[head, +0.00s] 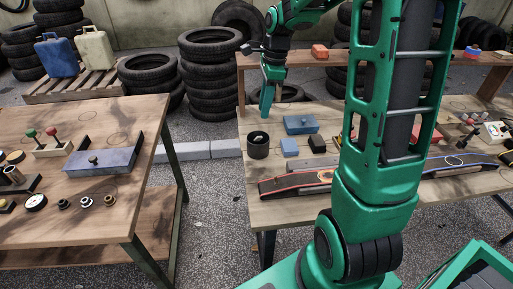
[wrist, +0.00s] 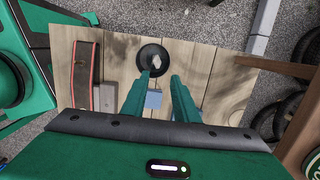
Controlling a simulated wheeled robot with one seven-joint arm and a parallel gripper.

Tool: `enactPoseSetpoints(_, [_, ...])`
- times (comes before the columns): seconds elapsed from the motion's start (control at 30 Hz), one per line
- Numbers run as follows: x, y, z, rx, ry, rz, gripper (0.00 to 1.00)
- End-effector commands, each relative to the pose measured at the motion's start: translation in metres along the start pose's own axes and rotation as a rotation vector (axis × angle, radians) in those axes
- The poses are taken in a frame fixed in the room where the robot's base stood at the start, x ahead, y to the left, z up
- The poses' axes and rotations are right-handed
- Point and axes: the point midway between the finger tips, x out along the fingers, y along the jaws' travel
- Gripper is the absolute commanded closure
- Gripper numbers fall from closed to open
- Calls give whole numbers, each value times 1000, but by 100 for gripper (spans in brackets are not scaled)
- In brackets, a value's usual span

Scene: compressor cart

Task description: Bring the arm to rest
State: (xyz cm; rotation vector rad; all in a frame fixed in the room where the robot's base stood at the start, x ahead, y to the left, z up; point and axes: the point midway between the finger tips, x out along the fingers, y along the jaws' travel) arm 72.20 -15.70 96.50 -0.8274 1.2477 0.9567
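My gripper (head: 266,108) hangs above the left part of the right-hand workbench (head: 290,212), fingers pointing down. In the wrist view its two green fingers (wrist: 160,82) stand apart with nothing between them. A dark round cup (head: 258,146) stands on the bench below the gripper. In the wrist view the cup (wrist: 153,57) shows just beyond the fingertips, with a small pale thing inside it. A small blue block (wrist: 153,98) shows through the gap between the fingers. My green arm covers the middle of the bench in the head view.
A blue box (head: 301,124), a black block (head: 317,144) and a red-edged dark strip (head: 290,184) lie on the bench. A raised shelf (head: 285,59) with an orange block (head: 320,51) runs behind. Another workbench (head: 100,215) stands left, across a gap. Tyre stacks (head: 211,80) stand behind.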

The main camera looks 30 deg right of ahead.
Motion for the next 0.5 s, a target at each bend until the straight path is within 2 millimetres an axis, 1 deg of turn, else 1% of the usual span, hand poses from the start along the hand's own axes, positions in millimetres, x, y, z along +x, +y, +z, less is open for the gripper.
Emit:
enactPoseSetpoints(0.03, [-8, -1, 0, 1, 0, -4, 73])
enactPoseSetpoints(0.2, [-25, -1, 0, 2, 0, -1, 73])
enactPoseSetpoints(0.3, [-28, 0, 0, 1, 0, 0, 73])
enactPoseSetpoints(0.5, [-29, 0, 0, 0, 0, 1, 73])
